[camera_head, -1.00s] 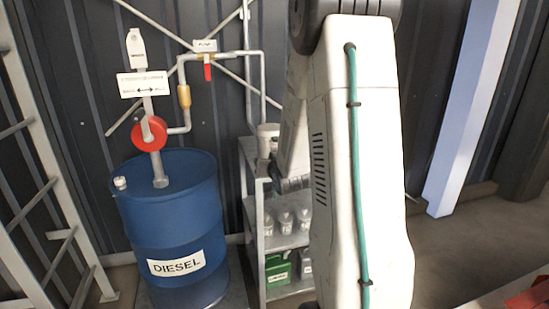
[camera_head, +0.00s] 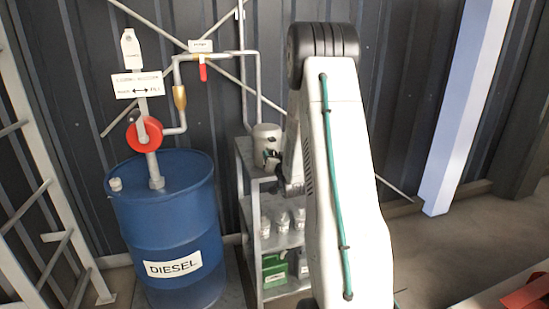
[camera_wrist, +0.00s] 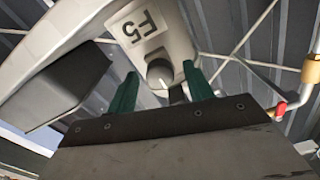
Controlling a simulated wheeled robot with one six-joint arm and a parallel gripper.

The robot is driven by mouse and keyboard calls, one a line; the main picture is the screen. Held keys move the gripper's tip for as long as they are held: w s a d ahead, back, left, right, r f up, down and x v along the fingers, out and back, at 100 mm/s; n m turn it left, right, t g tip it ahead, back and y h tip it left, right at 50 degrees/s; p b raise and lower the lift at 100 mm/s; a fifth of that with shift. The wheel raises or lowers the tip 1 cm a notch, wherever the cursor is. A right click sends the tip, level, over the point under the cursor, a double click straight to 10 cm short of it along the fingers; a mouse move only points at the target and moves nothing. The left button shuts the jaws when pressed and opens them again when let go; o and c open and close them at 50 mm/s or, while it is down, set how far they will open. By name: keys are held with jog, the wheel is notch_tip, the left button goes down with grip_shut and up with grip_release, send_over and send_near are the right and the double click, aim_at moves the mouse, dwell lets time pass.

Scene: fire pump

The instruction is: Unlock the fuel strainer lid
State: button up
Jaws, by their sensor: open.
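The fuel strainer appears to be the pale grey canister (camera_head: 266,138) on top of the shelf, joined to the pipe. In the wrist view a pale grey housing (camera_wrist: 175,45) fills the top, with an upside-down label marked with a letter and a 5. In the head view my gripper (camera_head: 269,160) is small and dark at the canister's front.
A blue diesel drum (camera_head: 170,230) with a red-wheeled hand pump (camera_head: 144,134) stands left of the shelf (camera_head: 243,185). A pipe with a red-handled valve (camera_head: 202,72) runs above. Bottles (camera_head: 282,221) and a green can (camera_head: 275,270) sit on lower shelves. Corrugated wall stands behind.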

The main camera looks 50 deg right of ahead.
jog(key=c, duration=1)
jog(key=shift+n, duration=0.4)
jog(key=n, duration=0.3)
jog(key=shift+n, duration=0.4)
jog(key=n, duration=0.5)
jog(key=shift+n, duration=0.3)
jog(key=n, duration=0.5)
jog(key=shift+n, duration=2.4)
